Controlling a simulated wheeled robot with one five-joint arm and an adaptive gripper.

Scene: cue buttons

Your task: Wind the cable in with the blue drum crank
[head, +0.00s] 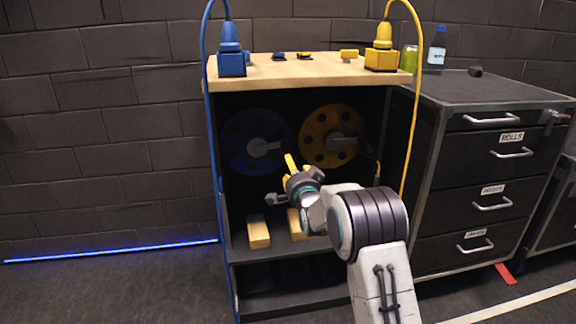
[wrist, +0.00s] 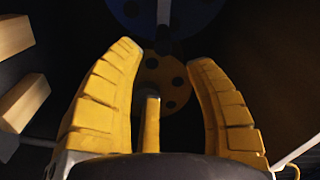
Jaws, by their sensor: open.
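The blue drum (head: 238,158) stands at the left inside the open cabinet, with its grey crank (head: 264,147) pointing right. In the wrist view the blue drum (wrist: 194,12) is at the top edge, with its crank (wrist: 163,18) pointing down. A blue cable (head: 213,150) hangs down the cabinet's left side from a blue plug. My gripper (head: 290,175) is in front of the cabinet, below and between the drums. It is open, with its yellow fingers spread (wrist: 165,65). A yellow bar shows between the fingers; its depth is unclear.
The yellow drum (head: 316,122) is right of the blue one, and also shows between the fingers (wrist: 178,72). Wooden blocks (head: 258,232) lie on the shelf below. A yellow cable (head: 413,130) hangs at right, beside a dark drawer cabinet (head: 475,180). Floor at left is clear.

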